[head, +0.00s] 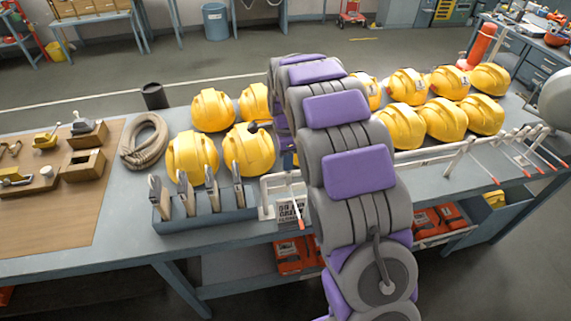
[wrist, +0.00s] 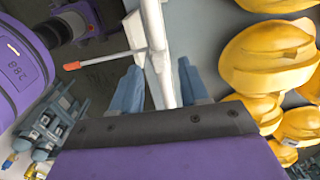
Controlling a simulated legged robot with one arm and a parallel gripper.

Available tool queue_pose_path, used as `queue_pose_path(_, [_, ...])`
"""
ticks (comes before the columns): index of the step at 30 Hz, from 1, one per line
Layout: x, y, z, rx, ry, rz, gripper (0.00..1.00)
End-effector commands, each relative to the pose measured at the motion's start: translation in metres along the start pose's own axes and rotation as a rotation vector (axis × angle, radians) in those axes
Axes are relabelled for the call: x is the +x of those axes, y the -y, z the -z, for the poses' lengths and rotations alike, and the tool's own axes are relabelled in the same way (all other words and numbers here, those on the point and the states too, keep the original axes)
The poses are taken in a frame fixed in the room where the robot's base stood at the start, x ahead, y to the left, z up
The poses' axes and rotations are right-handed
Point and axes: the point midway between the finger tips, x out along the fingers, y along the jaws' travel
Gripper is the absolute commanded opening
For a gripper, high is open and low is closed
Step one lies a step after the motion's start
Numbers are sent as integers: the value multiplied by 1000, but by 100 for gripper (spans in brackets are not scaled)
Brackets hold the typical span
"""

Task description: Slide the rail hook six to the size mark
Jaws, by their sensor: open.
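A white rail (head: 430,153) runs along the bench's front edge, partly hidden behind my arm. Several thin hooks with orange-red tips hang from its right part (head: 487,168); one hook (head: 299,210) shows left of my arm. I cannot read which is six. In the wrist view, my gripper (wrist: 158,68) is open, with the white rail (wrist: 154,28) between its fingers. A hook (wrist: 105,59) with an orange tip points left from a white slider there, close to the fingertips; contact is unclear. A printed placard (head: 289,211) stands by the rail's left end; I cannot identify the size mark.
Yellow helmets (head: 192,157) fill the bench (head: 130,208) behind the rail. A blue-grey rack (head: 205,222) with metal clips stands left of the rail. A coiled hose (head: 144,141) and a wooden board (head: 65,215) lie further left. Orange cases (head: 290,254) sit on the shelf below.

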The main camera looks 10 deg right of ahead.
Motion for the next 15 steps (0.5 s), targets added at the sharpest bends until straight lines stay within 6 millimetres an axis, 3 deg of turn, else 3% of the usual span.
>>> queue_pose_path(6, [28, -1, 4, 0, 3, -2, 45])
queue_pose_path(15, [37, -1, 0, 0, -1, -1, 45])
